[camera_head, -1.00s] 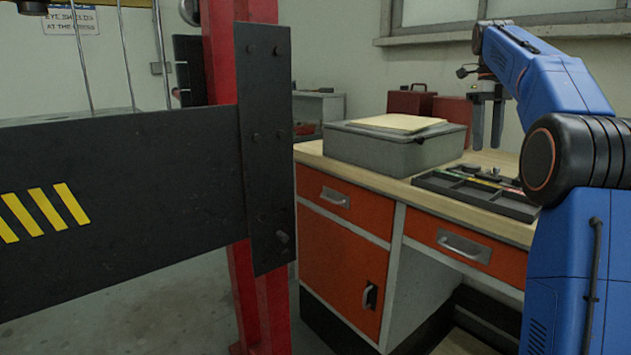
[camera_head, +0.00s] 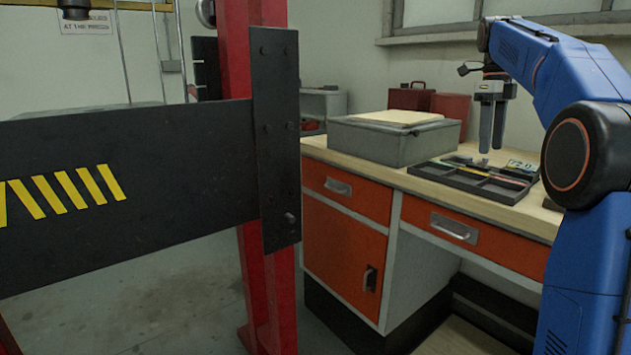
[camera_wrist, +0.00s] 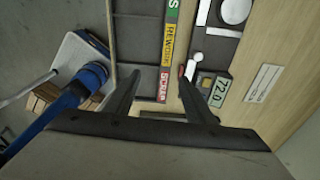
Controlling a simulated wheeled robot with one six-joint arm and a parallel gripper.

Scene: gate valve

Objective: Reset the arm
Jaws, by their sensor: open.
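My gripper (camera_head: 491,128) hangs fingers-down from my blue arm, above the bench in the head view. In the wrist view my gripper (camera_wrist: 160,85) shows two dark fingers spread apart with nothing between them. Below it lies a dark compartment tray (camera_head: 483,187), which also shows in the wrist view (camera_wrist: 138,45) with coloured labels along it. No valve shows in either view.
A workbench with orange drawers (camera_head: 345,247) stands at centre right. A grey box (camera_head: 385,145) with a board on top and red cases (camera_head: 411,96) sit on it. A red post (camera_head: 232,70) and a dark striped beam (camera_head: 150,215) block the left. Bare floor (camera_head: 160,300) shows below the beam.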

